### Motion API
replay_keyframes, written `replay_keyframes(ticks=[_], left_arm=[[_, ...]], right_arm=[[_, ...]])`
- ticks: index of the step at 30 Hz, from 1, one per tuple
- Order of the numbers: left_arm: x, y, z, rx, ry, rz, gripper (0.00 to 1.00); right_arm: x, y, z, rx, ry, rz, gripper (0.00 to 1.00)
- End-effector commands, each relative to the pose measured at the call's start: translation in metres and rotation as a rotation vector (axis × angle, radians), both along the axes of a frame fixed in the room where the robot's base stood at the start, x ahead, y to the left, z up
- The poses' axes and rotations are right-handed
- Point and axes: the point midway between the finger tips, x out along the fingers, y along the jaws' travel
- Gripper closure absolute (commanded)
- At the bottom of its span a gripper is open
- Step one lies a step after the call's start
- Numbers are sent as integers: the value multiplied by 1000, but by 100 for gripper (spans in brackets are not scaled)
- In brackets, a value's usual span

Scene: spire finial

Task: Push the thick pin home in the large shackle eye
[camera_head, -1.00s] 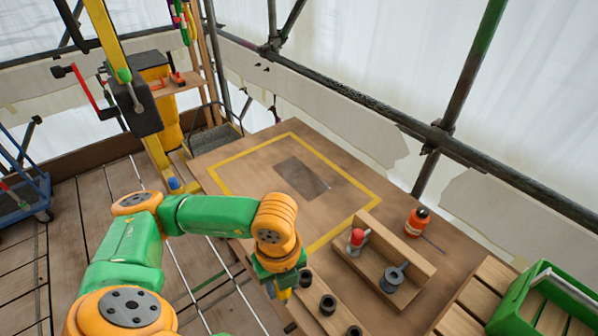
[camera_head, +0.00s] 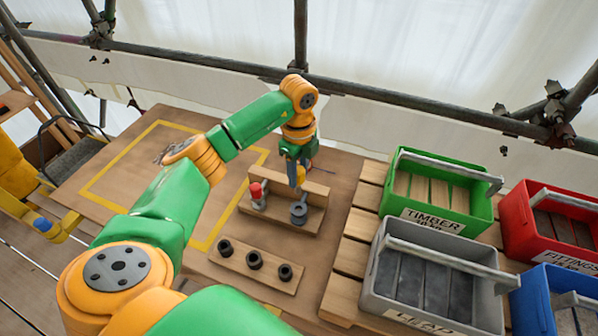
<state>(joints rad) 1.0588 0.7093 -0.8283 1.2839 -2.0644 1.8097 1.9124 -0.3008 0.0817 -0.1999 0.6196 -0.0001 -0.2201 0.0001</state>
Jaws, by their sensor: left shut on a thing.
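My left gripper (camera_head: 297,184) points down over the wooden stand (camera_head: 282,222), just above the dark grey large shackle eye (camera_head: 299,213). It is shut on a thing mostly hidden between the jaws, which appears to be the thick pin. From here I cannot tell how deep the pin sits in the eye, or whether it touches. A red-topped grey piece (camera_head: 257,194) stands upright on the stand, left of the gripper. My right gripper is not in view.
Green (camera_head: 438,205), grey (camera_head: 437,284), red (camera_head: 553,222) and blue (camera_head: 560,300) crates stand at right. The yellow-outlined table area (camera_head: 133,177) has free room at left.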

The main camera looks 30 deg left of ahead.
Motion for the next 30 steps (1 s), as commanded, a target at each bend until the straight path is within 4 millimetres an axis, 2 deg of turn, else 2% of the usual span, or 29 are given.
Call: replay_keyframes(ticks=[4,18,30], left_arm=[[0,-1,2,-1,1,0,100],[0,-1,-55,-1,2,0,100],[0,-1,-58,-1,1,0,100]], right_arm=[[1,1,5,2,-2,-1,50],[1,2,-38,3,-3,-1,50],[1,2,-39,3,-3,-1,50]])
